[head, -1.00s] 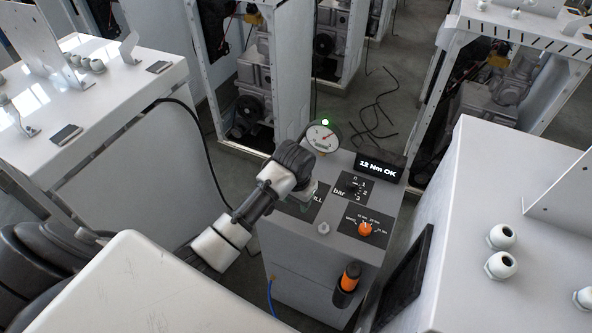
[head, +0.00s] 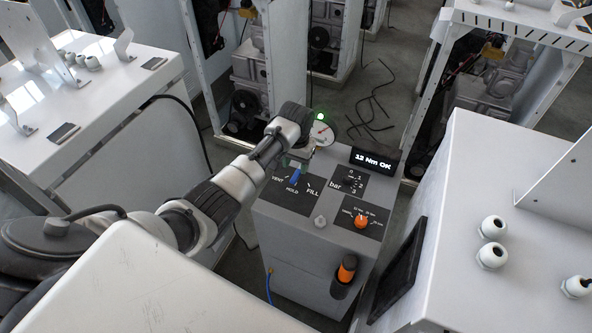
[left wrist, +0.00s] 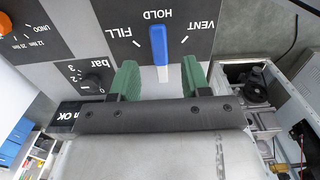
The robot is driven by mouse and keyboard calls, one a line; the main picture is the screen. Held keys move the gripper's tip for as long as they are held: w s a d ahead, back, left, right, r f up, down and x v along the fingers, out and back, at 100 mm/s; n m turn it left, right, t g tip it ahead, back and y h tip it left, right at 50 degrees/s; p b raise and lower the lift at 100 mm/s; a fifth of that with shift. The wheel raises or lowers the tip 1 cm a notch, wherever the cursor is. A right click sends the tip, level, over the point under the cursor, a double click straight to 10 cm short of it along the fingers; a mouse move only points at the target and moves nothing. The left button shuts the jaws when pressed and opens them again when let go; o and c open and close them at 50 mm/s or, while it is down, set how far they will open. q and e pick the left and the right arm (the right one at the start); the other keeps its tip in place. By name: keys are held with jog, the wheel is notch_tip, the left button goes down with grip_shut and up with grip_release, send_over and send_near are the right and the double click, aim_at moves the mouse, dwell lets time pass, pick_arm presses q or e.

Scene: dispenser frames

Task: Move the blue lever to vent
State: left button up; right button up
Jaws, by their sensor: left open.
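The blue lever (head: 295,178) is on the dark VENT/HOLD/FILL plate (head: 304,200) on top of the grey cabinet, and points at HOLD. In the left wrist view the blue lever (left wrist: 158,45) shows with its tip beside the word HOLD, between FILL and VENT. My left gripper (left wrist: 160,78) is open, its green fingers on either side of the lever's line, with a gap on both sides. In the head view the left gripper (head: 298,164) is over the back of the plate, partly hidden by its own wrist. The right gripper is not seen.
A round gauge (head: 322,133) with a green light stands behind the gripper. A display (head: 375,160) reads "12 Nm OK". A bar knob (head: 350,184) and an orange knob (head: 361,222) are to the right. White cabinets (head: 500,220) flank the unit.

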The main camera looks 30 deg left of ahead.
aim_at(296, 175)
pick_arm(q)
jog(key=shift+f, duration=2.1)
jog(key=shift+c, duration=0.2)
grip_shut()
